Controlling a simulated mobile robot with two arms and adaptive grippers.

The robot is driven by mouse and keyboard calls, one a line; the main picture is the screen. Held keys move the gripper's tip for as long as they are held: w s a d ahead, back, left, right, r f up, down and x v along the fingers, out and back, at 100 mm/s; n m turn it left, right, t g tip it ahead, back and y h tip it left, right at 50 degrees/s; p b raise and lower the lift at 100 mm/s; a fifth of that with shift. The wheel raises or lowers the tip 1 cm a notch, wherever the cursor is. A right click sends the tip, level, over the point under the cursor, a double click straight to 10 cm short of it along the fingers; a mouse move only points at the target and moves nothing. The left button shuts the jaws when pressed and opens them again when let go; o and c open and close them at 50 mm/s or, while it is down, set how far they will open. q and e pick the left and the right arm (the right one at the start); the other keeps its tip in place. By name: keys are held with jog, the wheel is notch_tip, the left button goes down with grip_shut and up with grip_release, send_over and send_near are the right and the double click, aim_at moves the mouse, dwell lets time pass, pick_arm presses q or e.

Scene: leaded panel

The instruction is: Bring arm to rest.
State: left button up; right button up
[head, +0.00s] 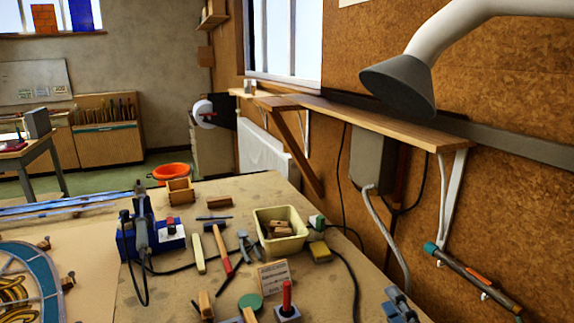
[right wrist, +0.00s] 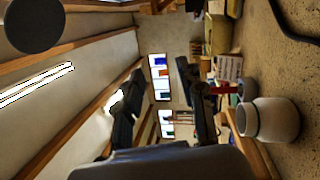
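My right gripper (right wrist: 160,102) shows in the right wrist view as two dark fingers standing well apart, with nothing between them. It points across the bench toward the far windows, above the benchtop. In the head view, a blue-grey jointed part (head: 400,306) at the bottom edge, right of centre, looks like the tip of this gripper, mostly cut off by the frame. My left gripper is in neither view.
The workbench (head: 335,240) carries a cream tub (head: 280,228), a card (head: 273,276), a hammer (head: 221,250) and a blue tool stand (head: 150,238). A white jar (right wrist: 275,120) stands close below the gripper. A lamp (head: 400,85) and a shelf (head: 375,120) overhang the right side.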

jog(key=s+d+f+m+g+h, duration=0.25)
jog(key=s+f+m+g, duration=0.2)
jog(key=f+m, duration=0.3)
jog(key=s+d+f+m+g+h, duration=0.2)
jog(key=s+f+m+g+h, duration=0.25)
jog(key=f+m, duration=0.35)
jog(key=s+a+f+m+g+y, duration=0.1)
jog(key=s+a+f+m+g, duration=0.15)
jog(key=s+f, duration=0.35)
jog(key=s+a+f+m+g+y, duration=0.1)
jog(key=s+f+m+g, duration=0.25)
jog(key=s, duration=0.55)
notch_tip(320, 180, down, 31)
jog(key=s+n+g+b, duration=0.1)
jog(key=s+g+b, duration=0.1)
jog(key=b, duration=0.2)
jog(key=s+d+f+g+b, duration=0.1)
jog(key=s+d+f+b, duration=0.1)
jog(key=s+f, duration=1.4)
notch_tip(320, 180, down, 3)
jog(key=shift+s+d+r+b, duration=0.15)
jog(key=shift+s+d+b, duration=0.2)
jog(key=shift+b, duration=0.35)
